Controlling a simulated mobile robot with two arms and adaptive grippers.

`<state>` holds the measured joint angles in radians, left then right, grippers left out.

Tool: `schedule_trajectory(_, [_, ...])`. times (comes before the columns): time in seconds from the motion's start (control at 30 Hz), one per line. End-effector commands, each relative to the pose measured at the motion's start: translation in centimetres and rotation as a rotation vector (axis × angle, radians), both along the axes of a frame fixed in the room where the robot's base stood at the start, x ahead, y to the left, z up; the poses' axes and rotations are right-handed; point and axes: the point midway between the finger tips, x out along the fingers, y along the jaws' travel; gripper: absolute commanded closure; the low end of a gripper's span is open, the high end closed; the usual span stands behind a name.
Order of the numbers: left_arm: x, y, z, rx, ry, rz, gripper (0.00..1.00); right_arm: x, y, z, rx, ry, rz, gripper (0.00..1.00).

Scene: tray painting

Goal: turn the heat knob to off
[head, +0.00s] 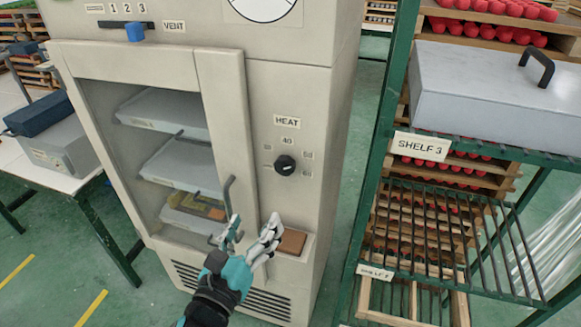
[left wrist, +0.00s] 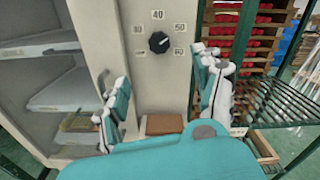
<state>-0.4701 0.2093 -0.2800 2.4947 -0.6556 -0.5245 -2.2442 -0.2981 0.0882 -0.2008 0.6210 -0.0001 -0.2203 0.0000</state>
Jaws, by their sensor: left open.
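The black heat knob (head: 285,165) is on the beige cabinet's right-hand panel, under the HEAT label (head: 287,121). A dial scale with a 40 at the top surrounds it. In the left wrist view the knob (left wrist: 159,42) shows between and beyond my fingers, with a pale pointer mark on it. My left gripper (head: 250,236) is open and empty, below and left of the knob and apart from it. In the left wrist view its two fingers (left wrist: 162,100) are spread wide. My right gripper is not in view.
The cabinet's glass door (head: 222,95) is shut, with a bent handle (head: 228,196) near my left gripper. A brown block (head: 291,242) sits on a ledge below the knob. A green rack (head: 383,140) stands to the right, holding a grey case (head: 480,95).

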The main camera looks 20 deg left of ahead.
Motion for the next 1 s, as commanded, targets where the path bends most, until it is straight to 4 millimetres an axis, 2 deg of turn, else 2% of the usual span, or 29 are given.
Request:
schedule_trajectory(0.27, [5.3,-0.2,0.4,-0.004,-0.001,0.001,0.32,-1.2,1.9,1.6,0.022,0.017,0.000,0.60])
schedule_trajectory(0.5, [10.6,-0.4,0.3,-0.007,0.000,0.001,0.32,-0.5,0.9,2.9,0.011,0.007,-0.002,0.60])
schedule_trajectory(0.7, [14.3,-0.5,0.2,-0.007,0.001,0.000,0.32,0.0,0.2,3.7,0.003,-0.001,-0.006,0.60])
schedule_trajectory(0.83, [15.8,-0.6,0.1,-0.007,0.002,-0.001,0.32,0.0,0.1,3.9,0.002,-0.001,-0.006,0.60])
schedule_trajectory(1.0, [16.7,-0.6,0.0,-0.006,0.002,-0.001,0.32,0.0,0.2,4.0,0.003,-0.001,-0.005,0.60])
